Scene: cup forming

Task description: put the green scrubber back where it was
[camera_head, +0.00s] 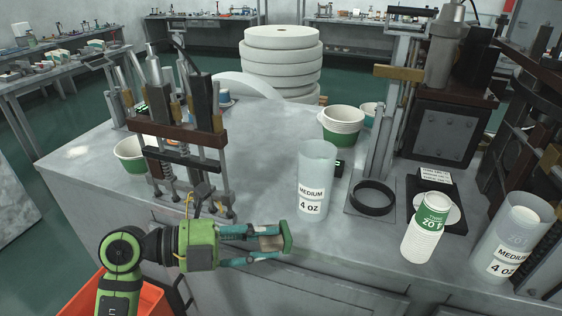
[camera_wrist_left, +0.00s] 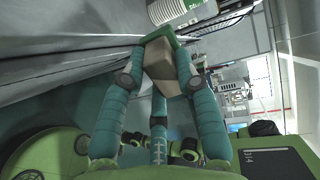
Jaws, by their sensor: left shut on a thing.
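The green scrubber (camera_head: 288,238) is a tan block with a green pad on its outer face. My left gripper (camera_head: 270,243) comes in from the left and is shut on the tan block. It holds the scrubber at the front edge of the grey worktable (camera_head: 265,145), pad facing right in the head view; I cannot tell the exact height. In the left wrist view the scrubber (camera_wrist_left: 164,65) sits between the teal fingers, its green pad outward. My right gripper is not in view.
A clear "MEDIUM 4 OZ" cylinder (camera_head: 316,175) stands just behind and right of the scrubber. Further right are a black ring (camera_head: 373,198), a green-banded cup stack (camera_head: 425,228) and another clear cylinder (camera_head: 512,240). A metal press frame (camera_head: 180,133) stands behind my left arm. An orange bin (camera_head: 150,298) is below.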

